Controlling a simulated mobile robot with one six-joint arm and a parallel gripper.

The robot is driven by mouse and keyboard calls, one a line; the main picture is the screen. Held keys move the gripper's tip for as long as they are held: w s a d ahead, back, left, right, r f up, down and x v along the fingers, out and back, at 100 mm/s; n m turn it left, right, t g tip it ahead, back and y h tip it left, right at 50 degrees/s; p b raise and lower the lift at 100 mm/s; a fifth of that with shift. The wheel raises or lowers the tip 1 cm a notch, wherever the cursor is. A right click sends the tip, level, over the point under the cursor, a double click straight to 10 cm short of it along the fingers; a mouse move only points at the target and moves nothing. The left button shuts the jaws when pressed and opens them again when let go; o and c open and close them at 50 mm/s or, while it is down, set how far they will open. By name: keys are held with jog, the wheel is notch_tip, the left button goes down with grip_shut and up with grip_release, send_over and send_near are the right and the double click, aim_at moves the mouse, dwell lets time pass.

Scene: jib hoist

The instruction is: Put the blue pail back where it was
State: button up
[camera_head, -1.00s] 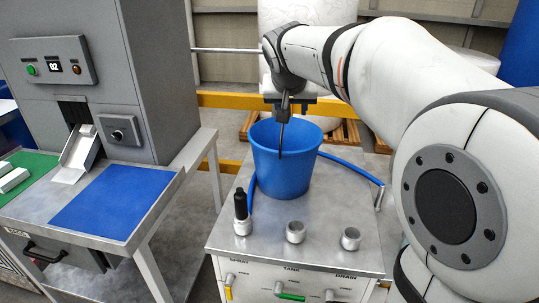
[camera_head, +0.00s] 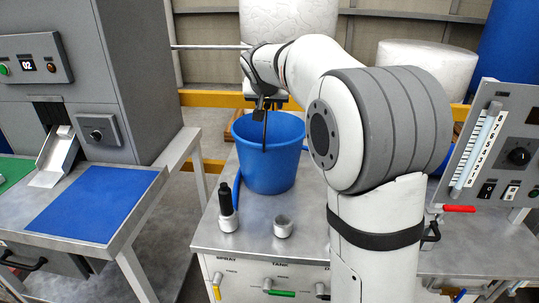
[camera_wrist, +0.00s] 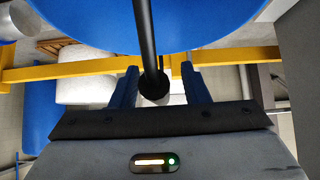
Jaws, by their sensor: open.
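The blue pail (camera_head: 268,165) stands upright on the grey metal top of a cabinet (camera_head: 245,236) labelled SPRAY, TANK and DRAIN. My gripper (camera_head: 265,103) is just above the pail's rim, with its jaws open. A thin dark bar, apparently the pail's handle (camera_head: 264,132), runs from the gripper down across the pail's front. In the wrist view the black bar (camera_wrist: 146,40) passes between the two spread fingers (camera_wrist: 159,70) and ends in a round knob. The blue pail (camera_wrist: 210,22) fills the top there. The jaws do not grip the bar.
A black-topped bottle (camera_head: 227,208) and a small metal cup (camera_head: 283,227) stand in front of the pail. A blue hose (camera_head: 237,190) lies beside it. A grey machine with a blue mat (camera_head: 95,203) is at left. A tilted control panel (camera_head: 500,150) is at right.

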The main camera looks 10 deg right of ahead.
grip_shut()
dwell(0.4)
jog(key=shift+r, duration=0.15)
dwell(0.9)
